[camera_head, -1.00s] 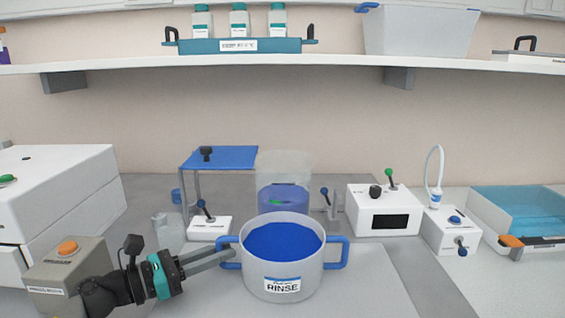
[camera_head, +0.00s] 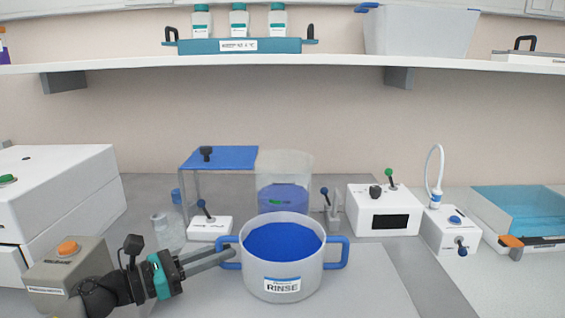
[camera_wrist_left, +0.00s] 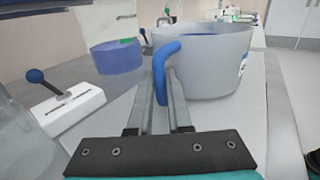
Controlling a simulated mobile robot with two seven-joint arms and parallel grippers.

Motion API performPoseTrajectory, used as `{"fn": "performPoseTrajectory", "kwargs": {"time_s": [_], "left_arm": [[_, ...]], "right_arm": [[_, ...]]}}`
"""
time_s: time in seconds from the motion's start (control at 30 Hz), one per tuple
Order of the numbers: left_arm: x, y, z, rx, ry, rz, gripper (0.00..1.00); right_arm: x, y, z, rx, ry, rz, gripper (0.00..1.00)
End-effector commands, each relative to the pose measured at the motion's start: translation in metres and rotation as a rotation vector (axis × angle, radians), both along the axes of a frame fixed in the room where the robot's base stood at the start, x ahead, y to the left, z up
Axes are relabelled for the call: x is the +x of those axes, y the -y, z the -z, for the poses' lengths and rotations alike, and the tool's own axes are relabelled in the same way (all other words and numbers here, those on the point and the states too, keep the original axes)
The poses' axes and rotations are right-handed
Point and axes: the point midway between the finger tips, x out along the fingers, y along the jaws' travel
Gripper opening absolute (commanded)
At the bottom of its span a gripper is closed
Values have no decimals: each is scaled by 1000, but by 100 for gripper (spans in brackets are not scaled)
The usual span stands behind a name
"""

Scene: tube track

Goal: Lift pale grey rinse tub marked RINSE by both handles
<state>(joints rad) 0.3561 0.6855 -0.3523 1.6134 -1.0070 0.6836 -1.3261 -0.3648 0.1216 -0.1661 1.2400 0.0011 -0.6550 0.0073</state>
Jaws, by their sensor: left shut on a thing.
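The pale grey rinse tub (camera_head: 310,274) stands upright on the bench mat, with a RINSE label on its front and blue contents inside. It has a blue handle on each side. My left gripper (camera_head: 232,253) is shut on the tub's left handle (camera_head: 227,248). In the left wrist view, the two fingers lie on either side of that blue handle (camera_wrist_left: 162,68), beside the tub wall (camera_wrist_left: 205,65). The right handle (camera_head: 346,252) is free, with nothing on it. My right gripper is not in view.
A clear container of blue liquid (camera_head: 284,190) stands just behind the tub. A small white lever box (camera_head: 209,228) is behind left, and a grey box with an orange button (camera_head: 68,270) is at the left. A white box with a dark window (camera_head: 385,212) is behind right. The mat right of the tub is clear.

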Motion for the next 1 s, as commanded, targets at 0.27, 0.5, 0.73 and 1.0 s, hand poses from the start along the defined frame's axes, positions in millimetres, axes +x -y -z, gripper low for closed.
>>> {"fn": "performPoseTrajectory", "kwargs": {"time_s": [0.27,0.5,0.73,1.0], "left_arm": [[1,0,-5,-10,5,-1,32],[0,0,-2,-4,1,-1,52],[-2,-1,5,10,-5,0,52],[-20,-29,3,5,-6,-2,52]], "right_arm": [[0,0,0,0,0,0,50],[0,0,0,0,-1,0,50],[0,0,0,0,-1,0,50],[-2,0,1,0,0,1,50]]}}
